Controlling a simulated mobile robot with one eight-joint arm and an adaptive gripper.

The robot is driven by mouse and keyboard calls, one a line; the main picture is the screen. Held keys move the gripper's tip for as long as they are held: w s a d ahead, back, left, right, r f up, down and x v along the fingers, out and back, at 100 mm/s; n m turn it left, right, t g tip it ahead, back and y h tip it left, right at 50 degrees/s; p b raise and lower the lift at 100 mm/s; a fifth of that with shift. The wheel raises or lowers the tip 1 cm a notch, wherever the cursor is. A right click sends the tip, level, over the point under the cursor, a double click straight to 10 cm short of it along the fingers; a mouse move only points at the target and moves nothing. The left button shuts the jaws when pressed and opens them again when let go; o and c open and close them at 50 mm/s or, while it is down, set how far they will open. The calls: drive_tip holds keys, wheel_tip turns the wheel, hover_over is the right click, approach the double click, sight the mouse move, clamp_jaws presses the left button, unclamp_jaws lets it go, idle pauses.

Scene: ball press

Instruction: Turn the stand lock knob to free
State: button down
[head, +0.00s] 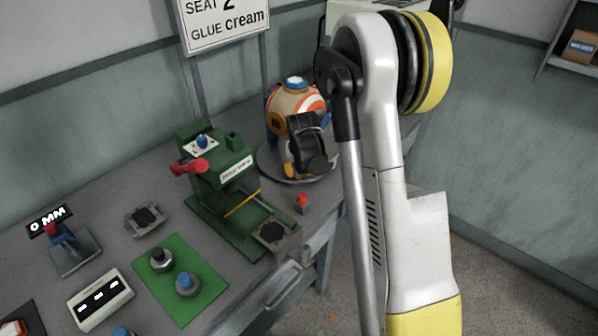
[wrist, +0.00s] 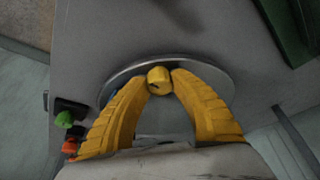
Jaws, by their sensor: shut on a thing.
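The stand is a round grey metal base (wrist: 125,72) on the bench, and it also shows in the head view (head: 268,170). An orange and white ball (head: 285,102) with a blue cap sits at its back. A small yellow knob (wrist: 158,86), which looks to be the stand lock knob, is at the base in the wrist view. My gripper (wrist: 160,78) has its two yellow fingers closed on the knob from both sides. In the head view my gripper (head: 289,170) is low in front of the ball and hides the knob. The knob's markings cannot be read.
A green press (head: 222,180) with a red handle (head: 190,166) stands left of the stand. A red button (head: 302,199) is near the bench's front edge. A green mat (head: 190,262) with fittings and a display box (head: 100,298) lie further left.

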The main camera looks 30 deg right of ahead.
drive_tip(key=shift+n, duration=0.4)
drive_tip(key=c, duration=1.1)
unclamp_jaws()
drive_tip(key=shift+o, duration=0.2)
drive_tip(key=v, duration=1.2)
drive_tip(key=shift+d, duration=0.15)
